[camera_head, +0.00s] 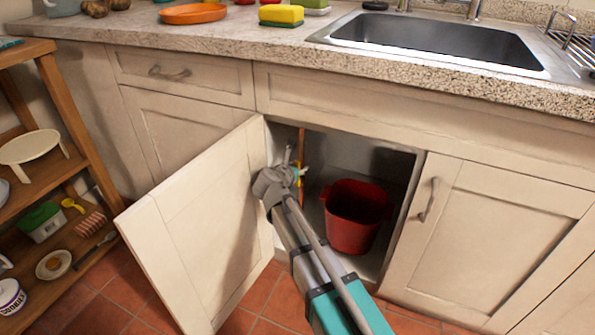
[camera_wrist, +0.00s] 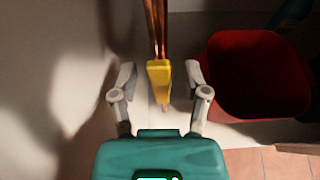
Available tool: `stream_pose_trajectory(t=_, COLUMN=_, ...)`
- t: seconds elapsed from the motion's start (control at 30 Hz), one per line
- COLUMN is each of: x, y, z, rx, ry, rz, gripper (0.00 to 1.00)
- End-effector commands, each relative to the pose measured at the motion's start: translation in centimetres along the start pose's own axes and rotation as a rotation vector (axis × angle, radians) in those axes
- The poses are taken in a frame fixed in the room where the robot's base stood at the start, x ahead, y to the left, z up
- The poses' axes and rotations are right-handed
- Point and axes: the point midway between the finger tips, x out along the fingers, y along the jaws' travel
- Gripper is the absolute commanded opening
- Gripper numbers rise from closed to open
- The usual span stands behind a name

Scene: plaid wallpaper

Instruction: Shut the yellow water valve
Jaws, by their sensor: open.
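The yellow water valve (camera_wrist: 159,80) shows in the wrist view as a yellow handle at the lower end of a copper pipe (camera_wrist: 158,30). My gripper (camera_wrist: 162,90) is open, with one finger on each side of the yellow handle and a gap visible on both sides. In the head view my gripper (camera_head: 294,160) reaches into the open cabinet under the sink, at its left side. Only a sliver of the yellow valve (camera_head: 298,172) shows there, mostly hidden behind my gripper, with the copper pipe (camera_head: 302,142) above it.
A red bucket (camera_head: 357,215) stands in the cabinet just right of my gripper; it also shows in the wrist view (camera_wrist: 258,75). The open cabinet door (camera_head: 195,225) is close on the left. The counter (camera_head: 240,35) overhangs above. A wooden shelf (camera_head: 75,130) stands at far left.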

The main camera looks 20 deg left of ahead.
Motion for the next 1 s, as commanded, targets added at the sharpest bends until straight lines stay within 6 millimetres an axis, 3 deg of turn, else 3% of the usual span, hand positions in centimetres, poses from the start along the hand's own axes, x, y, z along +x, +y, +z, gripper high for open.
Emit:
stream_pose_trajectory(t=0.37, x=0.23, y=0.05, z=0.0, rx=-0.001, ry=0.0, rz=0.001, gripper=0.6)
stream_pose_trajectory(t=0.7, x=0.2, y=0.1, z=-0.01, rx=-0.001, ry=0.0, rz=0.001, gripper=0.0)
stream_pose_trajectory(t=1.0, x=0.15, y=-0.01, z=-0.05, rx=-0.001, ry=0.0, rz=0.002, gripper=0.0)
